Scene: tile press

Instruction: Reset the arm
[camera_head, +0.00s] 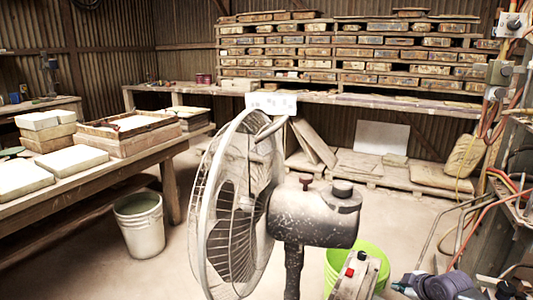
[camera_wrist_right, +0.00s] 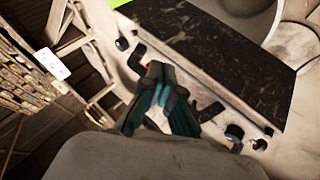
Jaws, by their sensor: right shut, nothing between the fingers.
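My right gripper (camera_head: 402,287) is at the bottom right of the head view, just right of a grey control box (camera_head: 345,284) with a red button (camera_head: 349,272). In the right wrist view its teal-and-black fingers (camera_wrist_right: 160,78) are shut and empty. They point towards the box, whose dark side panel (camera_wrist_right: 215,55) shows there. A bit of red shows by the fingertips, mostly hidden; I cannot tell whether they touch it. Several dark knobs (camera_wrist_right: 235,132) are on the box face. My left gripper is not in view.
A large fan (camera_head: 235,200) stands in front of me, its motor (camera_head: 315,218) near the box. A green bucket (camera_head: 372,255) is behind the box. A white bucket (camera_head: 140,228) stands by the left workbench (camera_head: 100,180). Hoses and cables (camera_head: 490,210) hang at the right.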

